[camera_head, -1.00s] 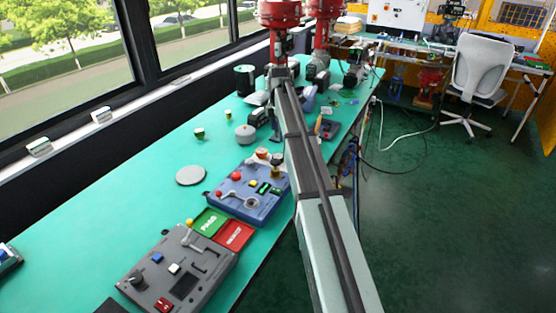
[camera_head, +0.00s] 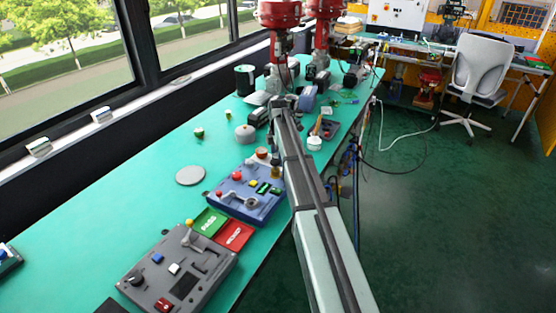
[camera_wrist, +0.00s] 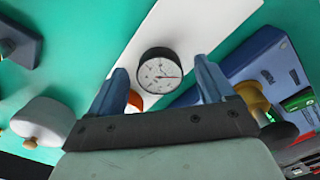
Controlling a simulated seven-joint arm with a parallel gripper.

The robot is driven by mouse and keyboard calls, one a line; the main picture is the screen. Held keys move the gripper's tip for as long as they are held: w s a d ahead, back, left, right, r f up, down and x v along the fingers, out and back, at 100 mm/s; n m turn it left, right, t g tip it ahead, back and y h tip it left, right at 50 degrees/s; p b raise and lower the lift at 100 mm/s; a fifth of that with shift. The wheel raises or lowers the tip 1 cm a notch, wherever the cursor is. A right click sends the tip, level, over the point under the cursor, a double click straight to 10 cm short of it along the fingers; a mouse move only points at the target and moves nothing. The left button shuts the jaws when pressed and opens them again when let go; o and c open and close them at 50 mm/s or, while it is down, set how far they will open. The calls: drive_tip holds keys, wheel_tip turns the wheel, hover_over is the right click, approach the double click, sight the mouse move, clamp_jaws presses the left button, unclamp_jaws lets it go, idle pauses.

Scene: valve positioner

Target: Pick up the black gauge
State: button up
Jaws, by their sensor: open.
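The black gauge (camera_wrist: 160,71) shows in the wrist view as a round white dial with a needle and a black rim. It lies on or over a white strip (camera_wrist: 192,28). My gripper (camera_wrist: 160,64) is open, with one blue-grey finger on each side of the gauge in the picture. Whether the fingers are level with it or above it I cannot tell, and no contact shows. An orange round piece is partly hidden behind the left finger. In the head view the arm reaches over the green bench, and I cannot make out the gauge there with certainty.
A blue control box (camera_head: 245,192) with buttons and a brass knob (camera_wrist: 251,97) stands close on the right in the wrist view. A grey round piece (camera_wrist: 42,122) is on the left.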

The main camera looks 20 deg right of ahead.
drive_tip(key=shift+f, duration=0.65)
drive_tip(key=c, duration=1.2)
